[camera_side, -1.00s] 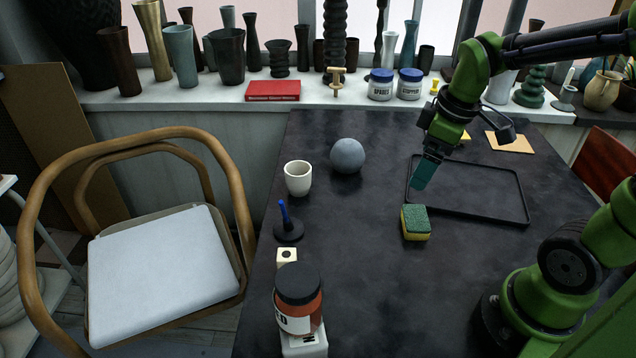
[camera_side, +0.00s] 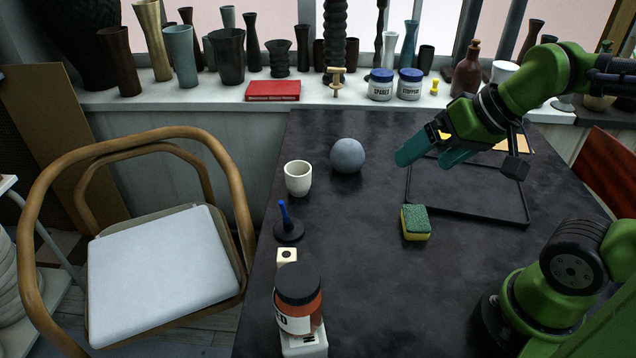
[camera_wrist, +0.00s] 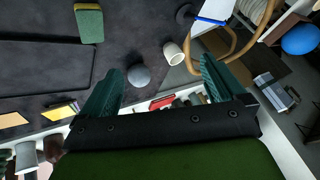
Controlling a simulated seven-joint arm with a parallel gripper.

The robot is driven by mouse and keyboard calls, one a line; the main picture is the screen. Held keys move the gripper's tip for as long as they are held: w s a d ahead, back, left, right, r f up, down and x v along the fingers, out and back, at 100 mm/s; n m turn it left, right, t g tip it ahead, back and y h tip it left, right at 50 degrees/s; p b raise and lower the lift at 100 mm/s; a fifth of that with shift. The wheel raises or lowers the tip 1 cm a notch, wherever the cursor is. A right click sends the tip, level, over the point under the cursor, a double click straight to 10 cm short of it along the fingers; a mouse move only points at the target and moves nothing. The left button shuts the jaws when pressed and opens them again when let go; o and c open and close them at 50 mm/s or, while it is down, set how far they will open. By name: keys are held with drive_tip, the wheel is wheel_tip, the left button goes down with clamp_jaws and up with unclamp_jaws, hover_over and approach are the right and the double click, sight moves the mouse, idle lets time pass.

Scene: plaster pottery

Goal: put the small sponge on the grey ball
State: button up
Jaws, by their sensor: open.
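The small sponge (camera_side: 416,223), green on top and yellow below, lies on the dark table in front of the tray's left end. It also shows at the top left of the wrist view (camera_wrist: 89,23). The grey ball (camera_side: 347,156) rests on the table further back, right of the white cup. In the wrist view the ball (camera_wrist: 139,75) appears between my fingers, beyond their tips. My gripper (camera_side: 428,158) has teal fingers spread apart, with nothing between them. It is in the air above the table, right of the ball and behind the sponge.
A black tray (camera_side: 465,213) lies right of the sponge. A white cup (camera_side: 298,178), a dark stand with a blue rod (camera_side: 288,228), a small cream block (camera_side: 287,256) and a red jar (camera_side: 298,299) line the table's left side. The front middle is clear.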

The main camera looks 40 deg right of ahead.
drive_tip(key=w+d+f+n+g+h, duration=0.1)
drive_tip(key=w+d+f+n+g, duration=0.25)
drive_tip(key=d, duration=0.25)
drive_tip(key=n+g, duration=0.3)
drive_tip(key=n, duration=0.7)
hover_over(416, 217)
drive_tip(key=shift+h, duration=0.4)
drive_tip(key=f, duration=1.3)
drive_tip(key=shift+s+d, duration=0.1)
drive_tip(key=shift+d, duration=0.1)
wheel_tip(416, 217, down, 6)
drive_tip(key=shift+a+r, duration=0.15)
drive_tip(key=shift+r, duration=0.15)
drive_tip(key=c, duration=0.8)
